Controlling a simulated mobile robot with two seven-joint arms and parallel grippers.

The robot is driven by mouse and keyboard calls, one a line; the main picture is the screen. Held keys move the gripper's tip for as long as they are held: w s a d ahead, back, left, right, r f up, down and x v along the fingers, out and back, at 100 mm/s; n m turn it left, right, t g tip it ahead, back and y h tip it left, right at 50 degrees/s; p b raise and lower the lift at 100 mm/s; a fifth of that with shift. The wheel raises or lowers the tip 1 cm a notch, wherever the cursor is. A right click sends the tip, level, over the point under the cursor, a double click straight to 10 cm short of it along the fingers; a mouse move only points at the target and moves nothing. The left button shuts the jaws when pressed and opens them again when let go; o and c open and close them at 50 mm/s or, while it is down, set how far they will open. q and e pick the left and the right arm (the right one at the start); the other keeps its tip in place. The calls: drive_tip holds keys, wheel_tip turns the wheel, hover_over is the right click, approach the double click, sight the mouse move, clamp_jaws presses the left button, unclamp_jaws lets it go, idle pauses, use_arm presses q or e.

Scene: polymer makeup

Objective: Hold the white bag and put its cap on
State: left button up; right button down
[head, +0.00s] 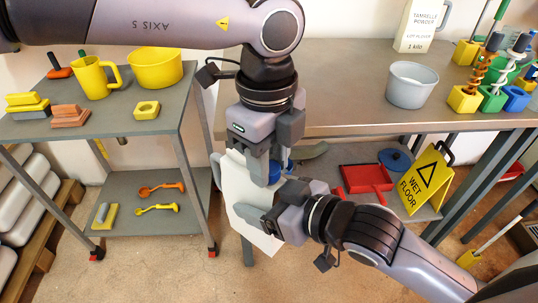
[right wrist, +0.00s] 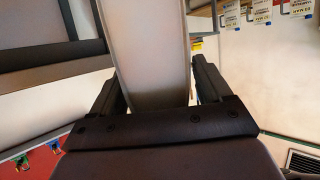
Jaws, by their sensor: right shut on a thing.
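The white bag (head: 236,180) hangs tilted in the middle of the head view, above the floor between the tables. My right gripper (head: 268,222) is shut on its lower right part. In the right wrist view the pale bag (right wrist: 152,50) stands between the fingers (right wrist: 158,92). A blue cap (head: 275,170) is at the bag's upper right, by the fingertips of my left gripper (head: 272,168), which points down from above. The fingers hide part of the cap. I cannot tell whether they grip it or whether it touches the bag's opening.
A grey table (head: 345,118) at right carries a grey bucket (head: 411,86). Below are a red dustpan (head: 366,179) and a yellow wet-floor sign (head: 426,180). A shelf cart (head: 165,118) at left holds a yellow mug (head: 92,79) and bowl (head: 154,70).

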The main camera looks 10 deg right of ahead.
use_arm(q)
clamp_jaws()
drive_tip(key=m, duration=0.3)
drive_tip(key=o, duration=0.6)
unclamp_jaws()
